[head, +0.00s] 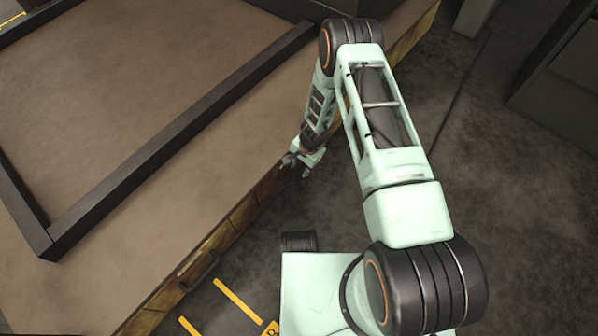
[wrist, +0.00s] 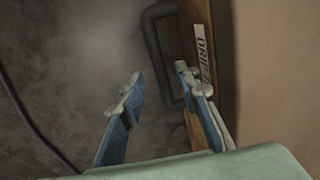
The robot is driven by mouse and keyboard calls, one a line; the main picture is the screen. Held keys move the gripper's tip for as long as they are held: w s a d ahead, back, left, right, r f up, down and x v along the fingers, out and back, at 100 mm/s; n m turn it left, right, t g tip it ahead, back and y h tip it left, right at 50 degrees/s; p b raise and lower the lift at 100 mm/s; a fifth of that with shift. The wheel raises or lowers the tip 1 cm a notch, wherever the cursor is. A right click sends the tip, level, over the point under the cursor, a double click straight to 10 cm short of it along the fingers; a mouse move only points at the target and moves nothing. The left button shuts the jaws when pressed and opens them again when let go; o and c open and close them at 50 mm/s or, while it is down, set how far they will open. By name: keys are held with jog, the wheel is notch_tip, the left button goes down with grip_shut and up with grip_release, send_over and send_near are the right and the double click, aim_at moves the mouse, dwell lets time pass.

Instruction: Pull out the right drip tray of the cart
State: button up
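The cart (head: 160,120) fills the left of the head view, with a brown top and a wooden side. In the wrist view a wooden tray front (wrist: 198,20) carries a white label (wrist: 203,55) with partly readable letters, seemingly starting "DRIP". A dark bar handle (wrist: 155,45) stands out from this front. My gripper (wrist: 158,82) is open, and in the picture the handle's lower part lies between its fingertips. The right fingertip appears between the bar and the tray front; contact cannot be told. In the head view my gripper (head: 300,163) is beside the cart's side.
Another dark handle (head: 198,271) shows lower left on the cart's side. A dark raised frame (head: 180,140) lies on the cart top. The concrete floor (head: 520,190) right of my arm is clear up to a grey cabinet (head: 565,80). Yellow floor marks (head: 238,300) lie near my base.

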jog(key=shift+w+a+f+b, duration=0.1)
jog(key=shift+f+b, duration=0.1)
jog(key=shift+f, duration=0.55)
jog(key=shift+w+a+f+b, duration=0.1)
jog(key=shift+f+b, duration=0.05)
jog(key=shift+f, duration=0.55)
jog(key=shift+c, duration=0.4)
grip_shut()
